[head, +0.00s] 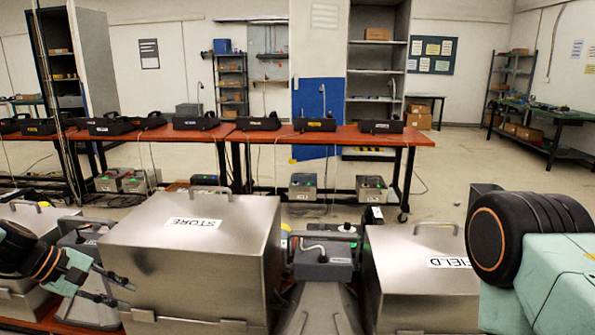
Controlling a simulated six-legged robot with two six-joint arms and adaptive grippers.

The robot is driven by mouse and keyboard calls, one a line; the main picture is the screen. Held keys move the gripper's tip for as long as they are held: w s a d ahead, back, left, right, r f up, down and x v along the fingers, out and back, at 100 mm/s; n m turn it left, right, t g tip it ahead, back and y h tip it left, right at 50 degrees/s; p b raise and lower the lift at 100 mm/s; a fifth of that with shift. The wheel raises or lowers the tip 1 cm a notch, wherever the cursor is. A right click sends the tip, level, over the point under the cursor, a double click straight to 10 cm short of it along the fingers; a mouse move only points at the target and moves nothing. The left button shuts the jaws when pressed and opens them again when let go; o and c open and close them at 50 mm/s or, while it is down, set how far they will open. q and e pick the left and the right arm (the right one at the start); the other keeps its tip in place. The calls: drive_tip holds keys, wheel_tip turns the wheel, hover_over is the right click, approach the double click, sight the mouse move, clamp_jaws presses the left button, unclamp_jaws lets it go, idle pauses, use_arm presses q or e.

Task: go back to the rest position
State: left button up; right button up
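My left gripper (124,294) is at the lower left, in front of the left side of a metal box labelled STORE (250,262). Its dark fingers point right and stand a little apart, with nothing seen between them. My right arm comes in at the right edge as a teal link with a black round joint, in front of a second metal box labelled FIELD (410,290). My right gripper is out of view. A grey phone unit (322,268) stands between the two boxes.
A long red-topped table (290,137) crosses behind, with several black phone units on it, one of them a black unit (258,122). A shelf (374,70) and a green-topped bench (550,115) stand farther back. Floor at the right is clear.

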use_arm(q)
drive_tip(key=s+d+f+m+g+y, duration=0.1)
drive_tip(key=s+d+f+m+y, duration=0.2)
drive_tip(key=s+f, duration=0.4)
drive_tip(key=s+d+f+m+y, duration=0.3)
drive_tip(key=s+f, duration=0.2)
drive_tip(key=f, duration=0.4)
drive_tip(key=s+d+f+m+g, duration=0.1)
drive_tip(key=s+d+f+m, duration=0.1)
drive_tip(key=s, duration=0.6)
drive_tip(key=s+d+f+m+g+b, duration=0.1)
drive_tip(key=s+d, duration=0.3)
drive_tip(key=s, duration=0.4)
drive_tip(key=s+d+f+m+g, duration=0.1)
drive_tip(key=s+d+f+m, duration=0.2)
drive_tip(key=s, duration=0.6)
drive_tip(key=shift+f+m+g+y, duration=0.3)
drive_tip(key=shift+f+m+g, duration=0.1)
drive_tip(key=shift+m, duration=0.1)
